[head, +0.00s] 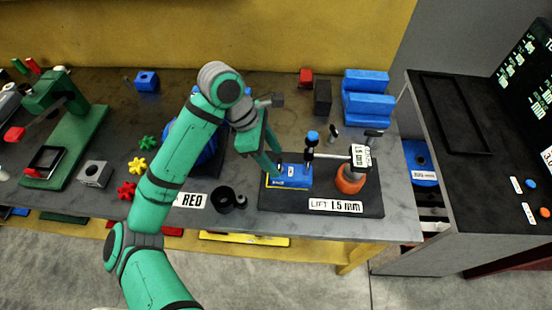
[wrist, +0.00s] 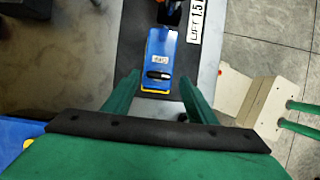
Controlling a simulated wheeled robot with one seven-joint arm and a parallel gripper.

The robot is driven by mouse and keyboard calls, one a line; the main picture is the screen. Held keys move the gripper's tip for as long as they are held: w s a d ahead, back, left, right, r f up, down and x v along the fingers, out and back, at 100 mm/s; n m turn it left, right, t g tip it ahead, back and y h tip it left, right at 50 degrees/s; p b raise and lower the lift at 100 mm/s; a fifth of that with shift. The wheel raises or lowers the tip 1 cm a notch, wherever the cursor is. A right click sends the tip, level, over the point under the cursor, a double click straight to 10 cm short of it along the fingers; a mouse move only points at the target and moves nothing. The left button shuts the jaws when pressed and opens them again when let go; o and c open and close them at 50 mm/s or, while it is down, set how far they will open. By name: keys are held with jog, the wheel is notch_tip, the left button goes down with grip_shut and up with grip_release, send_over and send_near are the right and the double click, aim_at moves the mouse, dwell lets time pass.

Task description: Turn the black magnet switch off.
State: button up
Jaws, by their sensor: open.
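The black magnet switch (wrist: 157,74) is a small dark lever on top of a blue block (wrist: 158,48) with a yellow lower edge. The block also shows in the head view (head: 290,178), on the left of a dark base plate (head: 340,200). There my gripper hides part of it and the lever is too small to make out. My green gripper (wrist: 159,92) is open and empty. Its fingers stand either side of the block's near end in the wrist view, apart from the lever.
Blue stepped blocks (head: 366,97) stand behind.

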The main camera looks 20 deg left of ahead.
jog(key=shift+x, duration=0.95)
jog(key=shift+w, duration=0.1)
jog(key=c, duration=1.1)
jog(key=shift+r, duration=0.1)
